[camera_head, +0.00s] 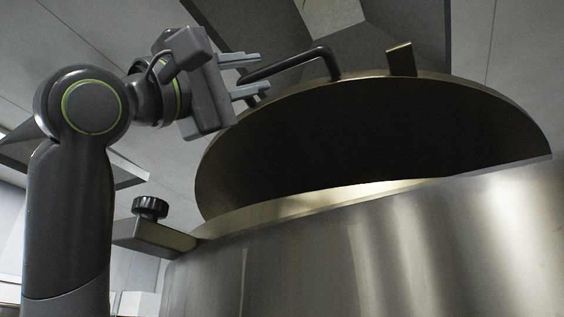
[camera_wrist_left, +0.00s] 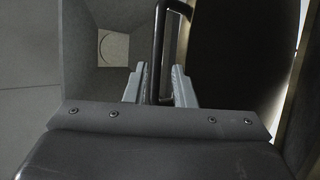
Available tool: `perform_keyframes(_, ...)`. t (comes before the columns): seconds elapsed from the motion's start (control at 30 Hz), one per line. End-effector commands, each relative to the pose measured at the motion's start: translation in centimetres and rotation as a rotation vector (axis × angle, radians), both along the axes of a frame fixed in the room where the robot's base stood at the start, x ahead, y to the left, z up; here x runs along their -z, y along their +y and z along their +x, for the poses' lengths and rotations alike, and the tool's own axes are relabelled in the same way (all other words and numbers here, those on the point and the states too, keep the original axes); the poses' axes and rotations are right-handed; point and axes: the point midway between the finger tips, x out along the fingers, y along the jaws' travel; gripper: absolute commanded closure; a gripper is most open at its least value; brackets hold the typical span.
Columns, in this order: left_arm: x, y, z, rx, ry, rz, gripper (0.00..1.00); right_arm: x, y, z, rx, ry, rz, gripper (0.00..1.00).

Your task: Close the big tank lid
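The big tank lid (camera_head: 375,130) stands raised and tilted on the steel tank (camera_head: 400,245), with its dark underside facing me. It also shows as a dark surface at the right in the left wrist view (camera_wrist_left: 240,50). A dark bar handle (camera_head: 295,62) sticks out from the lid's upper left rim. My left gripper (camera_head: 262,74) is open at the left end of this handle. In the left wrist view, the handle (camera_wrist_left: 159,40) runs between the two open fingers, with gaps visible beside it. Whether a finger touches it is unclear. My right gripper is not in view.
A black knob (camera_head: 150,207) sits on a metal bracket (camera_head: 155,237) at the tank's left side. A small metal tab (camera_head: 401,59) stands on the lid's top rim. A grey duct or hood (camera_head: 405,30) is above and behind the lid.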

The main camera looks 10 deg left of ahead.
Motion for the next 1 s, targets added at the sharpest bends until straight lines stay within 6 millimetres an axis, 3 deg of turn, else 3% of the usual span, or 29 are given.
perform_keyframes(0.1,-1.9,-1.2,1.0,0.002,0.001,0.001,0.77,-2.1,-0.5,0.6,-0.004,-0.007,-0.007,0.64)
perform_keyframes(0.4,-4.1,-3.4,3.0,0.000,0.001,0.001,0.77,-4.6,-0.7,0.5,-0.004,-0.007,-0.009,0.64)
perform_keyframes(0.9,-4.5,-4.0,3.5,0.000,-0.001,0.000,0.77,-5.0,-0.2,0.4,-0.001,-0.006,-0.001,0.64)
perform_keyframes(1.0,-4.5,-4.0,3.5,0.000,-0.001,0.000,0.90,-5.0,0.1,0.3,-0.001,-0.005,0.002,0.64)
